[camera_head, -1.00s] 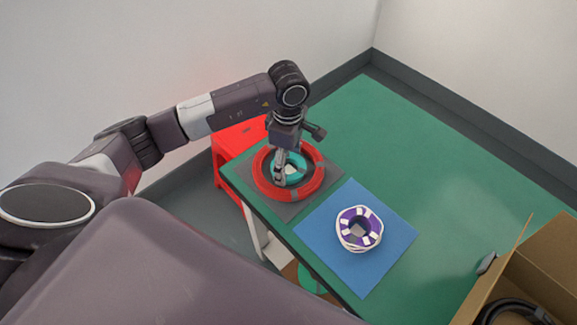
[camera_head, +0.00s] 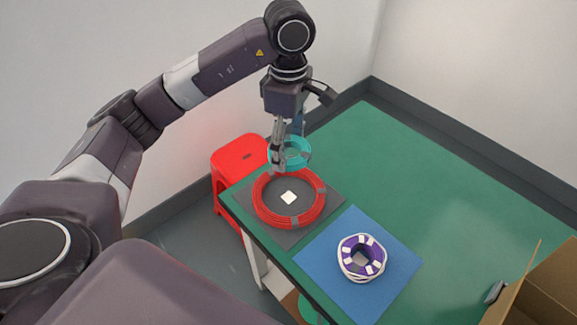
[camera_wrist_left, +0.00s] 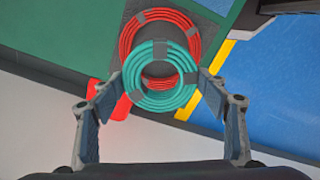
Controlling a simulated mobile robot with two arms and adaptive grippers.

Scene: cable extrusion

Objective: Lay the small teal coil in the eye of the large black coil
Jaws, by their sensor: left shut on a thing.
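The small teal coil (camera_head: 302,150) is held in the air by my left gripper (camera_head: 284,156), above the red coil (camera_head: 265,208) on the grey mat. The left wrist view shows the teal coil (camera_wrist_left: 144,96) between the two fingers of my left gripper (camera_wrist_left: 161,82), one on each side of its outer rim. The large black coil does not show in the head view now, and I cannot make it out in the wrist view. My right gripper is not in view.
A purple coil with white ties (camera_head: 348,263) lies on a blue mat (camera_head: 318,262). An open cardboard box (camera_head: 553,285) is at the lower right, with a small dark object (camera_head: 495,292) beside it. A red stool (camera_head: 232,160) stands behind the green table (camera_head: 440,190), whose far part is clear.

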